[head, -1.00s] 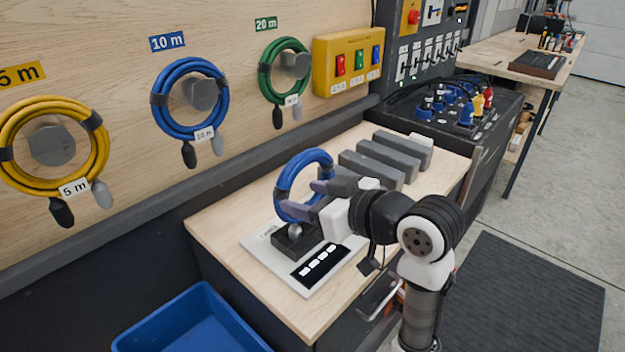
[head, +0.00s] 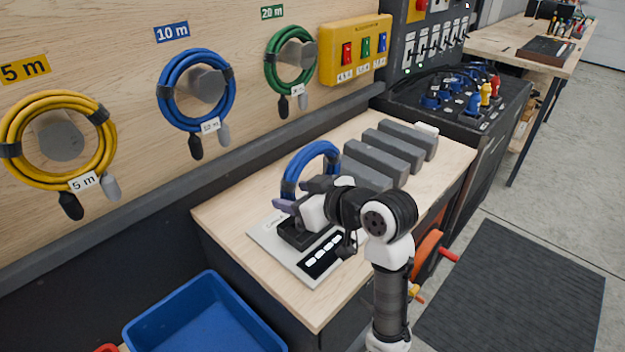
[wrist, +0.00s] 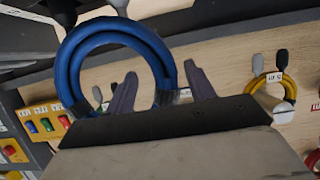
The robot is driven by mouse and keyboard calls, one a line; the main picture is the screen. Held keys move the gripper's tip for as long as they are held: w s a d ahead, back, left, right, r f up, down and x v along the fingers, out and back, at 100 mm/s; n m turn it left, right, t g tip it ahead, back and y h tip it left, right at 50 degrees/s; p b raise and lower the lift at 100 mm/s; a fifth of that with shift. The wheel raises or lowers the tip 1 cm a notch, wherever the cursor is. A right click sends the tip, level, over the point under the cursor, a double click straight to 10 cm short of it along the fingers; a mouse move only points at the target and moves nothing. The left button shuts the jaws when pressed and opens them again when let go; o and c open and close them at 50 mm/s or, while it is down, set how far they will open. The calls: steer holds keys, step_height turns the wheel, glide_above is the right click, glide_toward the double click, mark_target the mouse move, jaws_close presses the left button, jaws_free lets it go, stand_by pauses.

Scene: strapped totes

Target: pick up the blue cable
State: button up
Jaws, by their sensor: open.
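A coiled blue cable (head: 316,149) stands upright in a dark holder on a pale plate on the wooden bench. Its lower part is hidden behind my gripper in the head view. My gripper (head: 302,195) is open at the coil. In the wrist view the two purple-grey fingers (wrist: 162,88) lie on either side of one side of the blue coil (wrist: 72,68), near a dark band. I cannot tell whether they touch it. A second blue cable (head: 167,100) hangs on a wall peg under the 10 m label.
Yellow (head: 14,125) and green (head: 270,70) coils hang on pegs either side. Grey blocks (head: 392,150) stand right behind the coil, beside a dark socket panel (head: 455,110). A blue bin (head: 205,312) sits below the bench's left side. The bench's left part is clear.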

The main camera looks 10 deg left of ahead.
steer(key=p+x, duration=0.1)
steer(key=x, duration=0.3)
steer(key=shift+s+f, duration=0.15)
steer(key=shift+f, duration=0.05)
jaws_close()
steer(key=shift+r, duration=0.1)
